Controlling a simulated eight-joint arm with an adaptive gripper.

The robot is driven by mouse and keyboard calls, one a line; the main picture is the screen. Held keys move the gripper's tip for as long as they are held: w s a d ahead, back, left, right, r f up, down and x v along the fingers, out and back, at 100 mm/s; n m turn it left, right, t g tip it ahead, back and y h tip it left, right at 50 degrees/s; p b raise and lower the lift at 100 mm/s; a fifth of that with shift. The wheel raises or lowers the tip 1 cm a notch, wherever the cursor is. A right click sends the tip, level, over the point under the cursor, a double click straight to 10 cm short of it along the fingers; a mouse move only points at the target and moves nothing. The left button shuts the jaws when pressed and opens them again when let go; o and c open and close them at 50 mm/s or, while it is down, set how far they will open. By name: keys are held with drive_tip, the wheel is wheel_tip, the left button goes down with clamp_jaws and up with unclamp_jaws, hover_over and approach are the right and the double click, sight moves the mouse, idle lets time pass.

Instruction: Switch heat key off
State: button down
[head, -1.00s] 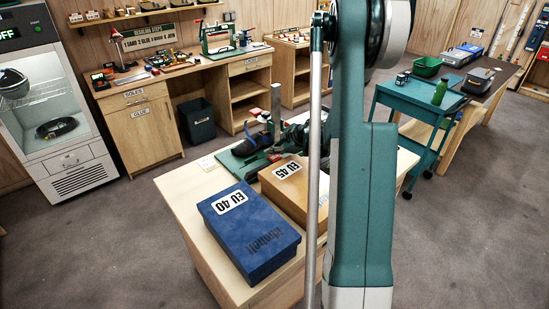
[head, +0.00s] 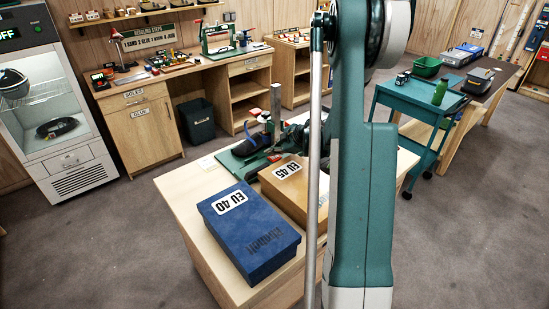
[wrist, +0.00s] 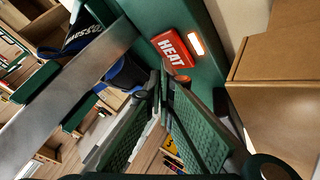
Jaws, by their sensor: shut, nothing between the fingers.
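The red heat key (wrist: 172,47) with white HEAT lettering sits on a green machine base (wrist: 215,80) in the wrist view. A glowing white-orange light (wrist: 196,44) shows right beside it. My gripper (wrist: 160,88) is shut and empty, its tips just below the key in the picture; I cannot tell whether they touch anything. A small orange-red part shows by the tips. In the head view the green machine (head: 243,163) with its upright metal post stands on the wooden table, and my arm partly hides that area.
A brown EU 45 box (head: 283,186) stands close to the machine, and its cardboard side fills the right of the wrist view. A blue EU 40 box (head: 248,232) is nearer on the table (head: 185,190). A metal bar (wrist: 75,95) crosses the wrist view's left.

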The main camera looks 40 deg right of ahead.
sight(272, 158)
drive_tip(key=shift+f, duration=0.2)
drive_tip(key=shift+f+b, duration=0.25)
drive_tip(key=shift+b, duration=0.15)
drive_tip(key=shift+f, duration=0.1)
idle(0.5)
drive_tip(key=shift+r, duration=0.55)
drive_tip(key=shift+r, duration=0.1)
idle(0.3)
drive_tip(key=shift+r+p, duration=1.35)
drive_tip(key=shift+r, duration=1.6)
drive_tip(key=shift+a, duration=0.1)
